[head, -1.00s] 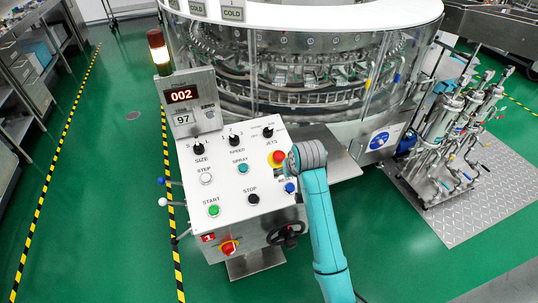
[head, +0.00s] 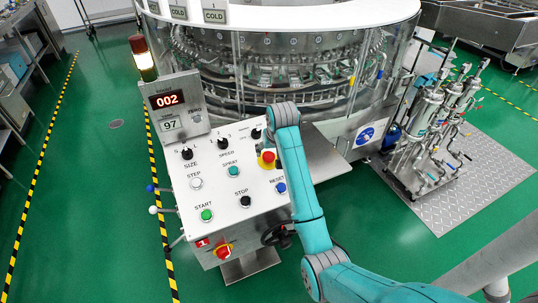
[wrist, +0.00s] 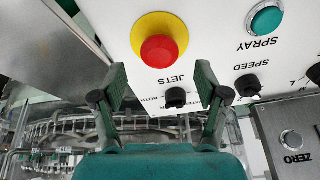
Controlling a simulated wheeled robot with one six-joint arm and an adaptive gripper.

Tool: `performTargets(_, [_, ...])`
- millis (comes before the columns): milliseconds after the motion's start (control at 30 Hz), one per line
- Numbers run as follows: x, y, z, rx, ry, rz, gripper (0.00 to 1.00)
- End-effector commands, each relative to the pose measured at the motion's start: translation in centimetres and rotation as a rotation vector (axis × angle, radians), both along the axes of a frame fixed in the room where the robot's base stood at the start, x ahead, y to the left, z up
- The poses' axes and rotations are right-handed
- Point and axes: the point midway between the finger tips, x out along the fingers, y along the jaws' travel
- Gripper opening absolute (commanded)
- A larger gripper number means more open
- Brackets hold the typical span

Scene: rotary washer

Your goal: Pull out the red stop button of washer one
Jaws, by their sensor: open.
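The red stop button (head: 266,157) sits on a yellow ring at the upper right of the white sloping control panel (head: 222,215). In the wrist view the red button (wrist: 160,50) is round and fully visible above the JETS label. My gripper (wrist: 160,80) is open and empty, with one dark green finger on each side. The button appears just past the fingertips, roughly centred between them; I see no contact. In the head view my arm passes close to the button's right side and the fingers are hidden.
JETS (wrist: 175,97) and SPEED (wrist: 248,85) knobs lie near the fingers. The glass-walled washer (head: 290,60) stands behind. Green floor is open at left.

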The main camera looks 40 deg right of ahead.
Motion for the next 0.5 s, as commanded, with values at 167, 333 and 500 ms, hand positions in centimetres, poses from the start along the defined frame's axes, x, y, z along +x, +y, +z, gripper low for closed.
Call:
performTargets(167, [0.9, -0.3, -2.2, 0.0, 0.001, 0.0, 0.74])
performTargets(333, [1.3, -0.4, -3.2, 0.0, 0.0, 0.0, 0.74])
performTargets(500, [1.3, -0.5, -3.4, 0.0, -0.001, 0.0, 0.74])
